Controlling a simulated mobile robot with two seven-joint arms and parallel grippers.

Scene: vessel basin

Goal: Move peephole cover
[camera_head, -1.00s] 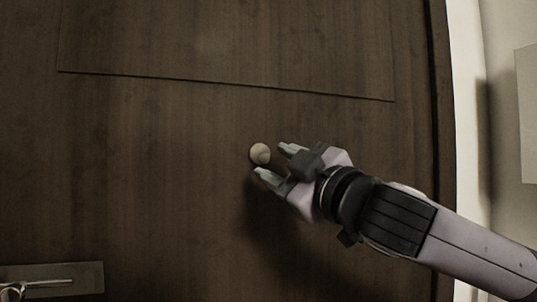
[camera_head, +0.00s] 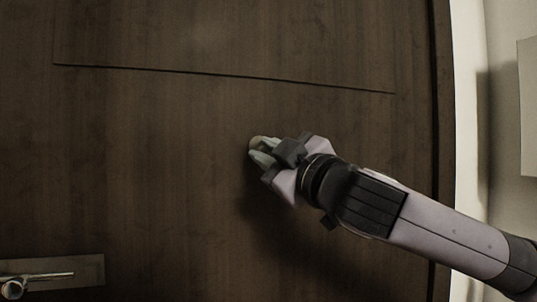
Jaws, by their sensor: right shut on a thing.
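The peephole cover (camera_head: 256,142) is a small round beige piece on the dark wooden door (camera_head: 150,150), near the middle of the view. Its upper left part shows; the rest is hidden behind my fingers. My right gripper (camera_head: 262,152) reaches in from the lower right, with its fingers close together at the cover. It is shut on the cover. My left gripper is not in view.
A metal door handle (camera_head: 40,276) on a plate sits at the lower left. A thin groove crosses the door above the cover. The door's right edge meets a pale wall (camera_head: 505,120). The door surface around the gripper is clear.

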